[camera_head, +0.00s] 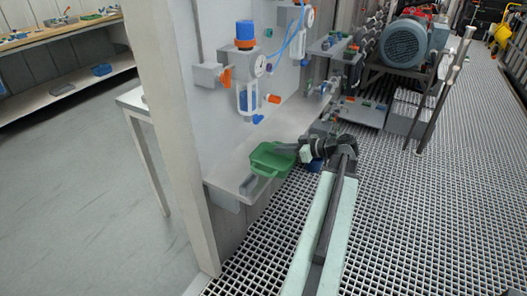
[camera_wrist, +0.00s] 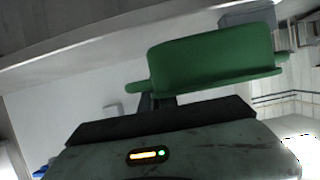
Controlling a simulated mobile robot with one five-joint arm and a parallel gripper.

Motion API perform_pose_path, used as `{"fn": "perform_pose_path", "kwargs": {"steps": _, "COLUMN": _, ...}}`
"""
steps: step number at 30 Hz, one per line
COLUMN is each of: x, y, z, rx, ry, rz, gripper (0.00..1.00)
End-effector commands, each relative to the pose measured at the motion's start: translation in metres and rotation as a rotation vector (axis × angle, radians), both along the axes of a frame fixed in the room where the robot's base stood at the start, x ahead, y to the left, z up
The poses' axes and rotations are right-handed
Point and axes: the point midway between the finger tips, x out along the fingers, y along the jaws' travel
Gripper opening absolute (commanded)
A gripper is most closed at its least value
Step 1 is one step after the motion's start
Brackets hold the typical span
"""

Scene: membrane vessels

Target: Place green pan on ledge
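The green pan (camera_head: 268,160) is at the end of my arm in the head view, overlapping the front part of the pale ledge (camera_head: 228,180). I cannot tell whether it touches the ledge or hangs just above it. My gripper (camera_head: 293,150) meets the pan's right side. In the wrist view the green pan (camera_wrist: 215,62) fills the upper middle, directly beyond my gripper (camera_wrist: 160,102). The dark fingers appear shut on its rim, though the pan's edge partly hides the contact. A pale surface edge (camera_wrist: 60,52) runs across the upper left there.
A grey block-like piece (camera_head: 248,186) lies by the pan on the ledge. A blue-topped filter unit (camera_head: 246,75) with orange fittings is mounted on the wall above. A white post (camera_head: 165,110) stands left of the ledge. Grated floor (camera_head: 420,230) lies open at right.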

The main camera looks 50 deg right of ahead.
Motion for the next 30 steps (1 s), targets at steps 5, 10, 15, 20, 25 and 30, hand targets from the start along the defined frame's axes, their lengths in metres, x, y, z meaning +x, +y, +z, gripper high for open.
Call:
{"fn": "perform_pose_path", "kwargs": {"steps": 5, "x": 0.046, "y": -0.008, "z": -0.005, "rx": 0.001, "ry": -0.001, "rz": 0.003, "gripper": 0.0}}
{"fn": "perform_pose_path", "kwargs": {"steps": 10, "x": 0.082, "y": -0.013, "z": -0.008, "rx": 0.002, "ry": -0.001, "rz": 0.001, "gripper": 0.0}}
{"fn": "perform_pose_path", "kwargs": {"steps": 15, "x": 0.093, "y": -0.013, "z": -0.009, "rx": 0.002, "ry": -0.001, "rz": -0.001, "gripper": 0.0}}
{"fn": "perform_pose_path", "kwargs": {"steps": 20, "x": 0.093, "y": -0.013, "z": -0.019, "rx": 0.002, "ry": -0.001, "rz": -0.001, "gripper": 0.0}}
{"fn": "perform_pose_path", "kwargs": {"steps": 25, "x": 0.093, "y": -0.013, "z": -0.047, "rx": 0.002, "ry": -0.001, "rz": -0.001, "gripper": 0.0}}
{"fn": "perform_pose_path", "kwargs": {"steps": 30, "x": 0.093, "y": -0.013, "z": -0.044, "rx": 0.002, "ry": -0.001, "rz": -0.001, "gripper": 0.0}}
